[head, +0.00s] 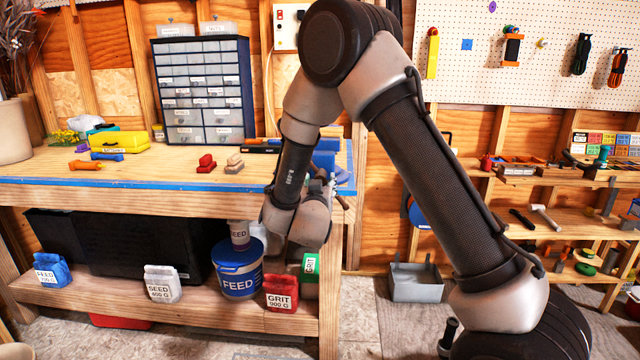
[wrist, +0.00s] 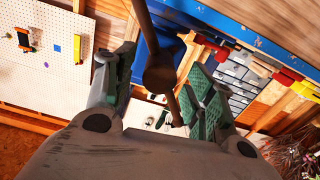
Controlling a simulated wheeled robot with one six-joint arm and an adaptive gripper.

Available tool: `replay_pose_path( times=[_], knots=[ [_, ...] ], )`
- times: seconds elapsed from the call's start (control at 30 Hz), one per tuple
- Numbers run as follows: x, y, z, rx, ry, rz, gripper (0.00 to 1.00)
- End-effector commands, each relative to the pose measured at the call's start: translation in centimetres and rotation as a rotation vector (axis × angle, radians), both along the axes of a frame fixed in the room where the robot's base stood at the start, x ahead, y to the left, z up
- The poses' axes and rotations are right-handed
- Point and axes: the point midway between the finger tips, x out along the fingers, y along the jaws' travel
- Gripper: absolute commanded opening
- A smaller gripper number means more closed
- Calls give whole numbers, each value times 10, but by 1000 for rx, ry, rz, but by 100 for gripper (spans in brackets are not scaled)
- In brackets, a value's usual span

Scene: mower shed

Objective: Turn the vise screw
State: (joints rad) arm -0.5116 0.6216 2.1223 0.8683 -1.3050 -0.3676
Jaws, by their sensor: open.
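The blue vise (head: 325,160) stands at the right end of the workbench, partly hidden by my arm. Its blue body also shows in the wrist view (wrist: 150,48). The vise screw's brown round head (wrist: 160,76) faces my wrist camera, with its handle bar running from the top edge down to lower right. My gripper (wrist: 165,72) is open, its green-padded fingers on either side of the screw head and bar. A gap shows on both sides; I cannot tell whether either pad touches. In the head view my wrist hides most of the gripper.
The workbench (head: 140,172) carries a drawer cabinet (head: 203,90), a yellow case (head: 119,141) and small clamps. The lower shelf holds a FEED bucket (head: 239,270) and a red GRIT bag (head: 281,292) below my wrist. A grey bin (head: 416,283) stands on the floor to the right.

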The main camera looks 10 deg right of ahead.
Motion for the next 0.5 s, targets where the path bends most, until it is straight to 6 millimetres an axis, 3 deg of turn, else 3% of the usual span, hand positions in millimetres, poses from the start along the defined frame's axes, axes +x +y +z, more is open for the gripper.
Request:
replay_pose_path(
  times=[0.3, 0.5],
  knots=[
    [-67, 23, 0, -2, 1, 4, 55],
    [-93, 31, 0, -1, 0, 1, 55]
  ],
)
